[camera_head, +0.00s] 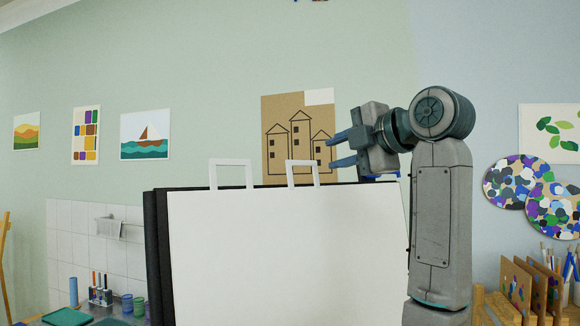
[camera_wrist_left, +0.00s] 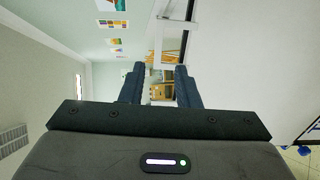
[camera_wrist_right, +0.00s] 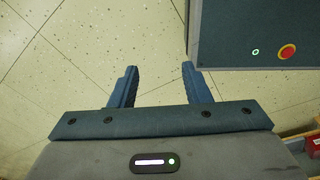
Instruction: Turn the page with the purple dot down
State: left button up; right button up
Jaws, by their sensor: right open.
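A large white page (camera_head: 285,255) fills the front of a flip pad with a black backing (camera_head: 157,250). Two white square rings, a left one (camera_head: 230,161) and a right one (camera_head: 303,162), stand on its top edge. No purple dot shows in any view. My left gripper (camera_head: 334,151) is open and empty above the pad's top right, its fingers pointing left toward the right ring. In the left wrist view the page (camera_wrist_left: 245,65) lies right of the spread fingers. My right gripper (camera_wrist_right: 159,68) is open and empty over the floor, out of the head view.
A brown sheet with drawn houses (camera_head: 285,120) shows behind the pad's top edge. Cups (camera_head: 132,305) and a green tray (camera_head: 67,317) sit at lower left. Round palettes (camera_head: 517,182) and a wooden rack (camera_head: 530,285) are at right. Space above the pad's left part is clear.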

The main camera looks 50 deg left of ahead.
aim_at(303, 163)
pick_arm(q)
jog(key=x, duration=0.7)
jog(key=shift+s+a+f+b, duration=0.1)
jog(key=shift+a+f+b, duration=0.05)
jog(key=shift+a+b, duration=0.25)
jog(key=x, duration=0.3)
jog(key=shift+a+f+b, duration=0.15)
jog(key=shift+a+b, duration=0.15)
jog(key=shift+a, duration=0.1)
jog(key=shift+d+r, duration=0.3)
jog(key=shift+d, duration=0.2)
jog(key=shift+c, duration=0.2)
jog(key=shift+a+f, duration=0.1)
jog(key=shift+a, duration=0.15)
grip_shut()
jog(key=shift+d, duration=0.95)
jog(key=c, duration=0.6)
grip_release()
jog(key=v, duration=0.5)
jog(key=shift+f, duration=0.25)
jog(key=shift+b+v, duration=0.3)
jog(key=shift+v, duration=1.2)
jog(key=shift+f, duration=0.1)
pick_arm(e)
jog(key=d+f, duration=0.2)
jog(key=d, duration=0.1)
jog(key=shift+s, duration=0.1)
